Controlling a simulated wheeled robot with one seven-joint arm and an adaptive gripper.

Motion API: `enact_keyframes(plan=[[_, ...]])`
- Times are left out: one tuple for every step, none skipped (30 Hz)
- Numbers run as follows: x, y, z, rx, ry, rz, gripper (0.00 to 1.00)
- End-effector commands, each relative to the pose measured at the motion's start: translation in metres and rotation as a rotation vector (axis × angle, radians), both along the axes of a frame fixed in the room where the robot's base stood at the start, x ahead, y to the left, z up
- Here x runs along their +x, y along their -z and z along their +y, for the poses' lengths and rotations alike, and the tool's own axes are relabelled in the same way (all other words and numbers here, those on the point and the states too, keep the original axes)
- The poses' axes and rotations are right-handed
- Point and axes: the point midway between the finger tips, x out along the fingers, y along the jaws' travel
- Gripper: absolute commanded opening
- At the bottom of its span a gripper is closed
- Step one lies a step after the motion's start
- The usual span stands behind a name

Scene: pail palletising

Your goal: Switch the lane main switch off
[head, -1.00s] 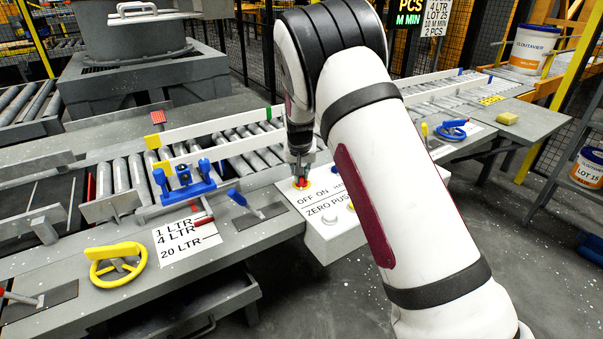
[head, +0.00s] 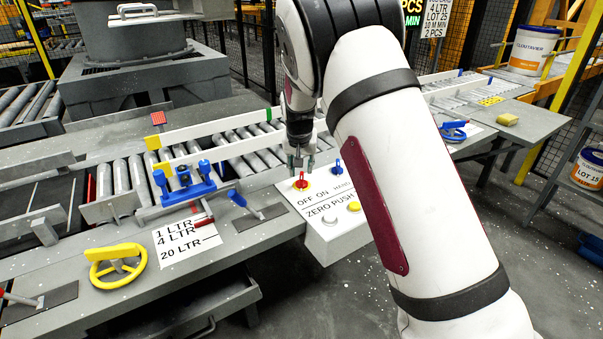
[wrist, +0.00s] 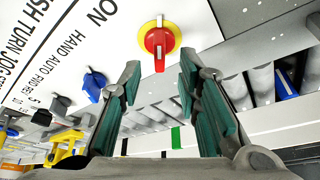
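The main switch is a red rotary knob on a yellow plate (head: 301,185), at the back left of the white control panel (head: 322,232), above the printed words OFF and ON. In the wrist view the red knob (wrist: 158,42) shows whole at top centre, its white line running up and down the picture; I cannot tell for sure which label it points to. My gripper (head: 301,163) is just above the knob and apart from it. In the wrist view my gripper (wrist: 160,82) is open, with nothing between its green-padded fingers.
A blue knob (head: 338,167) sits right of the red one, with white (head: 326,220) and yellow (head: 353,206) buttons in front. The roller conveyor with white rails (head: 215,125) runs behind. A blue lever (head: 237,198) and yellow handwheel (head: 117,264) are to the left.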

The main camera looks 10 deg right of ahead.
Motion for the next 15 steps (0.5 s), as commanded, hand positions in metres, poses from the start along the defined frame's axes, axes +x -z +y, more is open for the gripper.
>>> enact_keyframes(plan=[[-0.003, -0.012, 0.002, 0.001, -0.001, -0.003, 0.31], [-0.006, -0.018, 0.002, 0.001, 0.0, -0.005, 0.31], [-0.009, -0.025, 0.003, 0.0, 0.001, -0.004, 0.31], [-0.011, -0.031, 0.004, 0.001, 0.0, -0.004, 0.31], [-0.013, -0.036, 0.005, 0.001, -0.001, -0.003, 0.31], [-0.016, -0.043, 0.006, 0.001, -0.001, -0.003, 0.31], [-0.018, -0.047, 0.006, 0.001, -0.001, -0.002, 0.31], [-0.02, -0.051, 0.006, 0.0, 0.0, -0.002, 0.31], [-0.022, -0.056, 0.007, 0.001, 0.001, -0.002, 0.31], [-0.023, -0.06, 0.007, 0.0, 0.001, -0.003, 0.31], [-0.024, -0.063, 0.008, 0.001, 0.001, -0.002, 0.31], [-0.026, -0.066, 0.008, 0.0, 0.002, -0.001, 0.31], [-0.026, -0.068, 0.008, 0.001, 0.002, 0.0, 0.31], [-0.027, -0.069, 0.009, 0.001, 0.002, 0.0, 0.31], [-0.028, -0.071, 0.009, 0.0, 0.002, -0.001, 0.31]])
